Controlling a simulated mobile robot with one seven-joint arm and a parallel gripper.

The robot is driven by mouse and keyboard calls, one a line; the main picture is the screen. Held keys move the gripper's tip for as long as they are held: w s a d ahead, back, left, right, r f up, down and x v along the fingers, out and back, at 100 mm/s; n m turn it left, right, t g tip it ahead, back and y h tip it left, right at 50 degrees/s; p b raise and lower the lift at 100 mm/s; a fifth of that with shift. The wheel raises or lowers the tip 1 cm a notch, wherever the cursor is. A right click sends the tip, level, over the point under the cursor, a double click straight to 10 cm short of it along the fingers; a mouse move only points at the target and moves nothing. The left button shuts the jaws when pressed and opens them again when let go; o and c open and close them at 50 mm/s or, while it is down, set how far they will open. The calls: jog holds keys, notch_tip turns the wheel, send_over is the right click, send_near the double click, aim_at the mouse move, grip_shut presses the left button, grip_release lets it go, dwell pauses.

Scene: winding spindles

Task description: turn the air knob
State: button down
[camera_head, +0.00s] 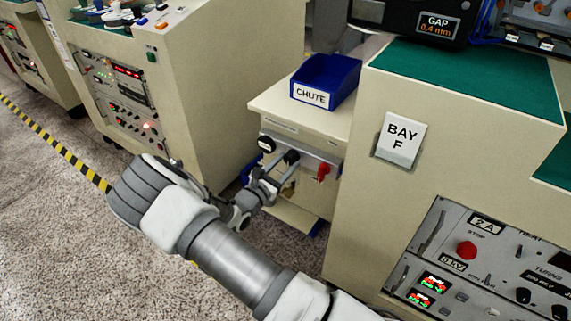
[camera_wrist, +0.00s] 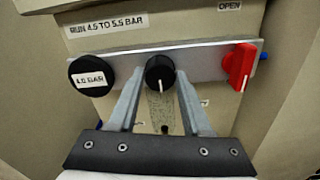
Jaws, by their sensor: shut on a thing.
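The air knob (camera_wrist: 159,70) is a black round knob in the middle of a grey metal bar, with a white pointer line facing down. It also shows in the head view (camera_head: 291,156), partly behind my gripper. My gripper (camera_head: 276,172) reaches the bar from the left. In the wrist view its two fingers (camera_wrist: 160,82) are on either side of the knob, shut on it. A black round gauge (camera_wrist: 88,73) left of the knob carries a tag that seems to read 4.0 BAR.
A red valve handle (camera_wrist: 241,66) hangs on the bar to the right, near an OPEN label. A label (camera_wrist: 108,30) above reads RUN 4.5 TO 5.5 BAR. A blue CHUTE bin (camera_head: 327,80) stands on the cabinet top. The BAY F cabinet (camera_head: 345,215) stands close on the right.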

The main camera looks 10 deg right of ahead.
jog(key=shift+m, duration=0.3)
jog(key=m, duration=0.8)
dwell(0.6)
jog(key=shift+c, duration=1.7)
grip_release()
jog(key=p+v, duration=0.3)
jog(key=v, duration=1.4)
jog(key=shift+s+a, duration=0.2)
